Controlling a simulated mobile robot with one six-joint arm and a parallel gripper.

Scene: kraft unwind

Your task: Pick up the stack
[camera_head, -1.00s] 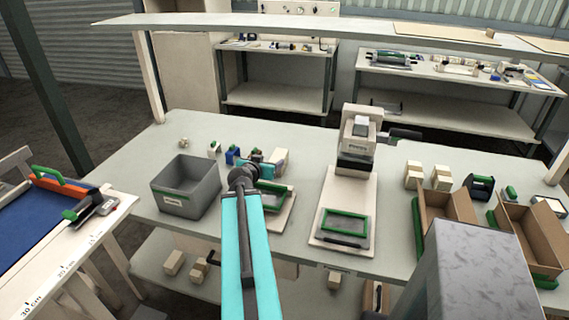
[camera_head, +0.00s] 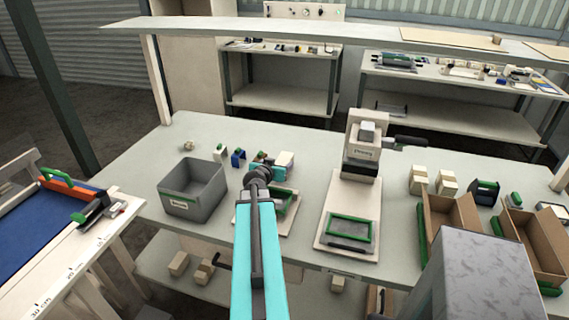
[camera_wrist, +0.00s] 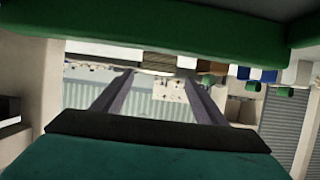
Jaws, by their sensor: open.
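I cannot make out for certain which thing is the stack. A green-framed fixture on a pale board (camera_head: 284,200) stands at the middle of the bench, partly hidden behind my arm. My gripper (camera_wrist: 160,92) is open, its two grey fingers apart with no held thing visible between them. In the head view my wrist is at the fixture's left side and hides the fingertips. In the wrist view a thick green bar (camera_wrist: 150,38) runs close across the top; it looks like part of that fixture.
A grey bin (camera_head: 192,190) stands left of my arm. A press-like device (camera_head: 358,160) with a green-framed board (camera_head: 349,232) stands right. Pale blocks (camera_head: 446,183) and cardboard trays (camera_head: 447,215) lie further right. A shelf (camera_head: 330,35) spans above the bench.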

